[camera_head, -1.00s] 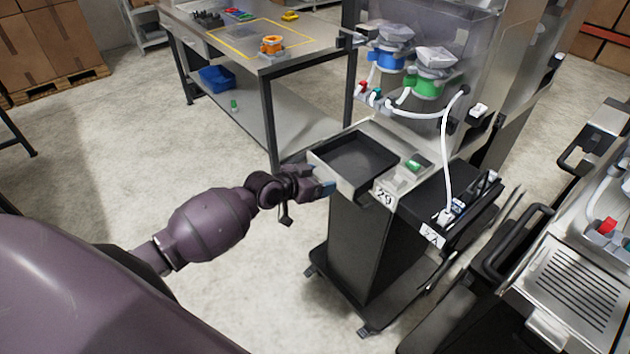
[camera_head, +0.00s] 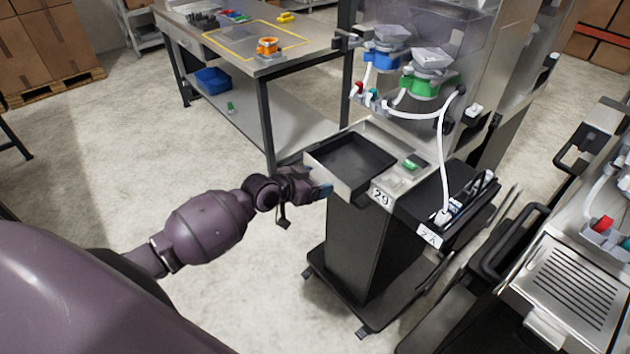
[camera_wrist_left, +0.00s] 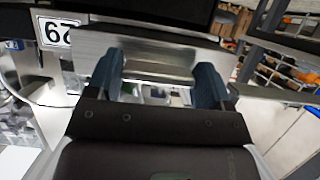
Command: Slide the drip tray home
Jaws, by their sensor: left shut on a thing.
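The drip tray (camera_head: 352,158) is a dark, shallow, empty basin with a pale metal front. It sits at the front of the dispenser marked 29, below the blue and green valves. My left gripper (camera_head: 325,190) is at the tray's front. In the left wrist view, the two blue fingers of my left gripper (camera_wrist_left: 160,80) are on either side of a metal piece on the front of the drip tray (camera_wrist_left: 155,66), and it is shut on it. How far the tray is in its slot is hard to tell. My right gripper is not in view.
A green-buttoned panel (camera_head: 412,163) is right of the tray. A white hose (camera_head: 443,150) hangs over a black side shelf (camera_head: 455,205). Another dispenser with a slotted grille (camera_head: 578,285) stands at right. A steel workbench (camera_head: 225,45) is behind; the floor at left is clear.

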